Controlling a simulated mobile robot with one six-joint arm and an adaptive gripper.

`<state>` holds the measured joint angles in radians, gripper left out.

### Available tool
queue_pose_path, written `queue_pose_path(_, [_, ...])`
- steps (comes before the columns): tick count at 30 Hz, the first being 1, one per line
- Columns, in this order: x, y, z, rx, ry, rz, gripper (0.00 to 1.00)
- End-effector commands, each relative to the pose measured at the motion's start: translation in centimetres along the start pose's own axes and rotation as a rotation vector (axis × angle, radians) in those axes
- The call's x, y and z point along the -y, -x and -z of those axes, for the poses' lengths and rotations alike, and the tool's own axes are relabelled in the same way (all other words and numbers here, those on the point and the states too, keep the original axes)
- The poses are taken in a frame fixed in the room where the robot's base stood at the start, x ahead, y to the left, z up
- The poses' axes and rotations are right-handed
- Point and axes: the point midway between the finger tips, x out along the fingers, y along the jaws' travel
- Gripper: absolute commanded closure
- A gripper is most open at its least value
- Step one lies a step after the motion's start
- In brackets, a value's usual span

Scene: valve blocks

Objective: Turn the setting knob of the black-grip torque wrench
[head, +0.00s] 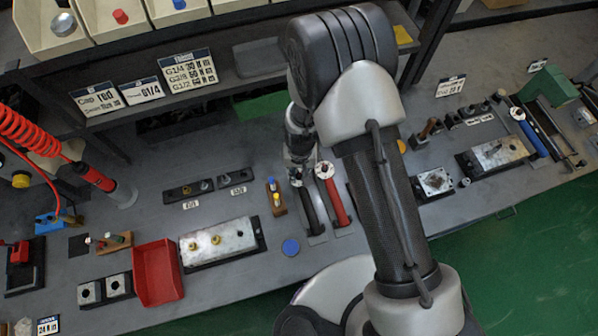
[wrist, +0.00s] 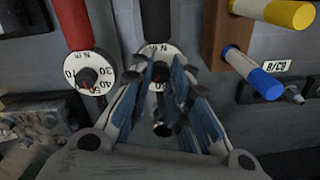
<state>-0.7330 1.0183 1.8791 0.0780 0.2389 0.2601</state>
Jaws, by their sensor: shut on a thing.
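The black-grip torque wrench (head: 311,211) lies on the bench, and its black grip (wrist: 155,18) shows at the top of the wrist view. Its white scale dial (wrist: 158,50) is partly covered by my fingers. The setting knob (wrist: 160,73) is at the dial's centre, between my fingertips and mostly hidden. My gripper (wrist: 160,78) is shut on this knob, with a blue-sided finger on either side. In the head view, my gripper (head: 298,158) is over the wrench's dial end, partly hidden by my arm.
A red-grip torque wrench (head: 336,203) lies close beside; its dial (wrist: 89,76) is near my finger. On the other side, a wooden block (wrist: 228,35) holds blue-tipped and yellow-tipped pins. A blue disc (head: 291,247) lies near the bench's front edge.

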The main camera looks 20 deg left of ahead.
Motion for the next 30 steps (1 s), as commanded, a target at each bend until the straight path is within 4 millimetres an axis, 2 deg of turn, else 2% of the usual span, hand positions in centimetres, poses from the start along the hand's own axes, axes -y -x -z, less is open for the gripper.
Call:
queue_pose_path(18, [0.02, -0.15, 0.15, 0.007, 0.504, 0.000, 1.00])
queue_pose_path(30, [0.04, -0.02, 0.14, 0.011, 0.724, 0.000, 1.00])
